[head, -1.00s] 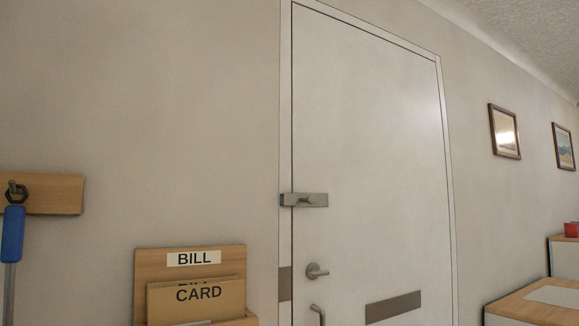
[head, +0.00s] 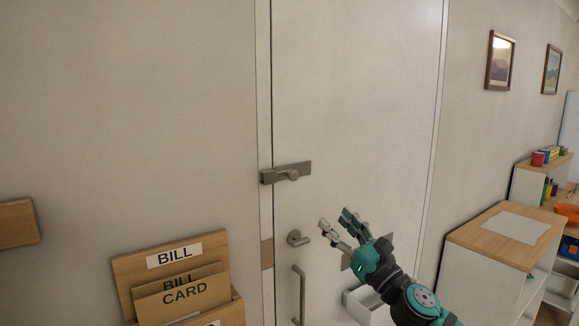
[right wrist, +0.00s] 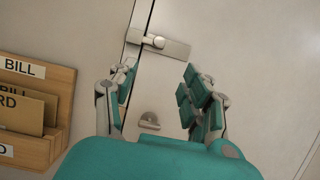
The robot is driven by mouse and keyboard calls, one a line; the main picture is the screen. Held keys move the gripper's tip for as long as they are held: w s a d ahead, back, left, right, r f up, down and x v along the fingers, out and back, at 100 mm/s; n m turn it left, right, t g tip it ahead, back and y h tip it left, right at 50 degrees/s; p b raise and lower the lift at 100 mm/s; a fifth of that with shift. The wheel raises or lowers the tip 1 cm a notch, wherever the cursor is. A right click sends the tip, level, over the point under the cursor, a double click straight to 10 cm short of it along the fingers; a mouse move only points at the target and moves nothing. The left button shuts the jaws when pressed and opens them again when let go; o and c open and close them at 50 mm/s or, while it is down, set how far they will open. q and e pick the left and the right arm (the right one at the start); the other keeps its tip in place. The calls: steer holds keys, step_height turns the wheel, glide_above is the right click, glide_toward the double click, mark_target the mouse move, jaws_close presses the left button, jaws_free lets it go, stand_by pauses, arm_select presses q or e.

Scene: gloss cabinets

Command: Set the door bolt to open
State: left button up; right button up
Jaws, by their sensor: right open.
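The door bolt (head: 286,173) is a grey metal bar with a round knob, mounted on the left edge of the white door (head: 352,110) and reaching to the frame. It also shows in the right wrist view (right wrist: 172,46), ahead of the fingers. My right gripper (head: 335,218), teal and grey, is open and empty, below and right of the bolt and apart from it. A lever handle (head: 298,238) and a pull handle (head: 299,295) sit on the door below the bolt. My left gripper is not in view.
A wooden letter holder (head: 125,268) marked BILL and CARD hangs on the wall left of the door. A white cabinet with a wooden top (head: 482,233) stands at the right. Picture frames (head: 500,60) hang on the right wall. The space before the bolt is clear.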

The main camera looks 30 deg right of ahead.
mark_target(295, 177)
steer(key=p+x, duration=0.6)
steer(key=x, duration=0.9)
steer(key=shift+w+r+p, duration=0.15)
steer(key=shift+r+p, duration=0.05)
steer(key=shift+p, duration=0.2)
steer(key=shift+w+a+r, duration=0.1)
steer(key=shift+w+a, duration=0.05)
steer(key=shift+w, duration=0.45)
steer(key=shift+c, duration=0.3)
jaws_close()
